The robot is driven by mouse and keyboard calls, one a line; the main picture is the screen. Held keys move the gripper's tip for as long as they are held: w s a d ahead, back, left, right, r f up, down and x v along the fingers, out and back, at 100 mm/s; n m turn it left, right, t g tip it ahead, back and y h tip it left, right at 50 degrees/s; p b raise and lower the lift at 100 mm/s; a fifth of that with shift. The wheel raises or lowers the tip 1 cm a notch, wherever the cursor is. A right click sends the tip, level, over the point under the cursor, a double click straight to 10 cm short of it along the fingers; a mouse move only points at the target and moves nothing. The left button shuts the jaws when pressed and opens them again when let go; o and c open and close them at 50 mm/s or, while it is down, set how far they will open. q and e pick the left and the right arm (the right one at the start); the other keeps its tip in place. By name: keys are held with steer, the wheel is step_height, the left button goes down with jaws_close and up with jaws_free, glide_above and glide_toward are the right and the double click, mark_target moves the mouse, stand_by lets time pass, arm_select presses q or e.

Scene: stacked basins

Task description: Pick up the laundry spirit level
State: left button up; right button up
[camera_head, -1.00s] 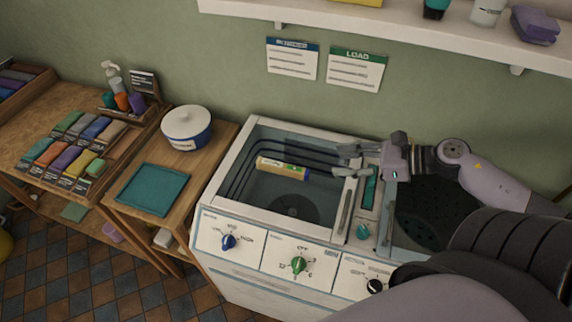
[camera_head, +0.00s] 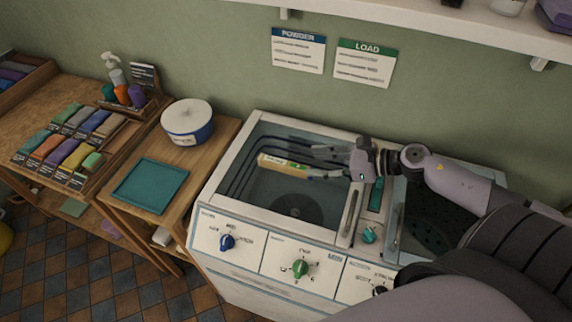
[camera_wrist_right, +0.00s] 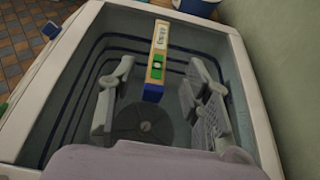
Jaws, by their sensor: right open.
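The spirit level (camera_head: 283,164) is a pale yellow bar with a green vial section. It lies across the open left tub of the washing machine (camera_head: 232,193). In the right wrist view, the level (camera_wrist_right: 159,43) points away from me, with its blue near end closest. My right gripper (camera_head: 324,162) is over the tub at the level's right end, fingers spread. In the wrist view, the gripper's fingers (camera_wrist_right: 160,82) stand on either side of the level's near end, with gaps visible on both sides. My left gripper is out of view.
A wooden side table left of the machine holds a teal tray (camera_head: 150,186) and a white and blue lidded pot (camera_head: 187,124). A shelf (camera_head: 430,22) runs above. The tub's rim surrounds the level. Control knobs (camera_head: 301,269) line the front.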

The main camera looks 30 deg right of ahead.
mark_target(286, 163)
steer(key=x, duration=0.4)
steer(key=shift+p, duration=0.4)
steer(key=shift+w+a+p, duration=0.3)
steer(key=shift+w, duration=0.05)
steer(key=p+x, duration=0.1)
steer(key=x, duration=0.3)
steer(key=shift+f+p, duration=0.2)
steer(key=shift+p, duration=0.1)
steer(key=shift+w+a+f, duration=0.15)
steer(key=shift+c, duration=0.2)
jaws_close()
